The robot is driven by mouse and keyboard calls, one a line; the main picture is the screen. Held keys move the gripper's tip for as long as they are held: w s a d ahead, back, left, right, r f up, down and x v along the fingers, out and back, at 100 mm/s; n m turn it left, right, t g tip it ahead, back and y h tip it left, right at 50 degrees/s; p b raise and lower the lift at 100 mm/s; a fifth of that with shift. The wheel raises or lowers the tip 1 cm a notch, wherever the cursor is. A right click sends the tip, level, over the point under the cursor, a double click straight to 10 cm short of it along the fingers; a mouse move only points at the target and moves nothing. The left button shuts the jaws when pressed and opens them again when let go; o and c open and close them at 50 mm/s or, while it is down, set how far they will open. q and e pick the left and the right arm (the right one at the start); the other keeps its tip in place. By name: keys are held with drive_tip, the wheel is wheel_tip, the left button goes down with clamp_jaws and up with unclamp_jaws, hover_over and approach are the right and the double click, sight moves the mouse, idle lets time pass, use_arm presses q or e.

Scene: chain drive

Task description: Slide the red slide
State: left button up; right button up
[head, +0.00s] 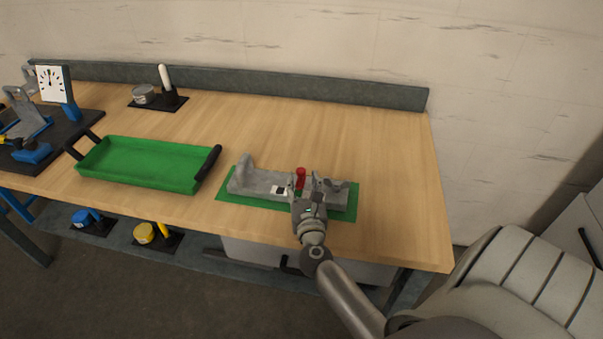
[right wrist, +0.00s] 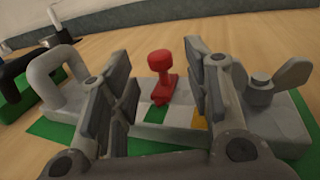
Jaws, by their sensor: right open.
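The red slide (head: 301,174) stands upright with a round knob on the grey fixture (head: 247,184), which lies on a green mat (head: 230,201). My right gripper (head: 305,191) is at the near side of the fixture. In the right wrist view the red slide (right wrist: 162,77) shows between the two open fingers of my right gripper (right wrist: 160,92), a little beyond them and apart from both. Green and yellow patches show on the fixture's top by the slide's foot. My left gripper is not in view.
A green tray (head: 150,164) with black handles lies left of the fixture. A dial gauge (head: 52,84) stands on a dark mat at the far left, and a grey can (head: 144,94) stands at the back. The wooden table (head: 395,165) is clear right of the fixture.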

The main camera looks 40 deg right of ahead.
drive_tip(key=v, duration=0.6)
drive_tip(key=shift+s+a, duration=0.2)
drive_tip(key=shift+s, duration=0.15)
